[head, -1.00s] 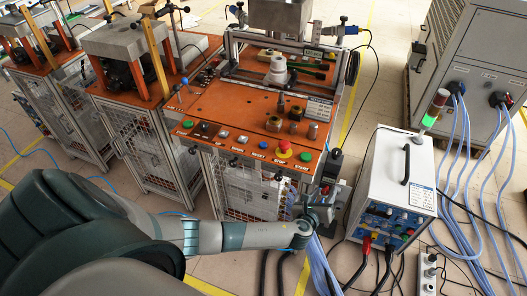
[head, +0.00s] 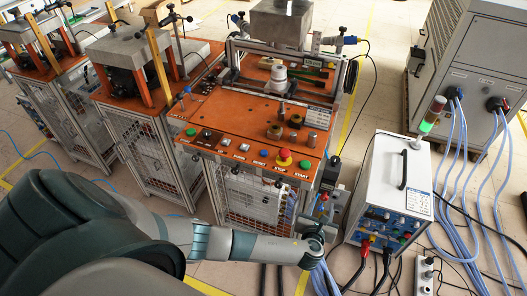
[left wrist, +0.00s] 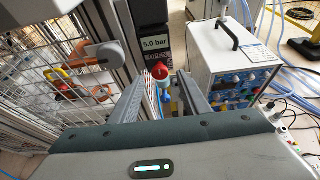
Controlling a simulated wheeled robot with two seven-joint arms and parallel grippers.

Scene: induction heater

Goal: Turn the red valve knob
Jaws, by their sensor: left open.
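The red valve knob (left wrist: 160,71) shows in the left wrist view, below a black display reading "5.0 bar" (left wrist: 155,44). It sits ahead of and between the fingers of my left gripper (left wrist: 160,92). The gripper is open, with nothing held between its fingers. In the head view my left gripper (head: 327,212) is at the front right corner of the orange-topped bench, by the small valve unit there. The knob is small and partly hidden in that view. My right gripper is not in view.
The orange bench (head: 225,112) has a row of push buttons and a red stop button (head: 284,155). A white power unit (head: 399,170) with cables stands to the right. A wire-mesh guard (left wrist: 40,85) is close on the left of the wrist view.

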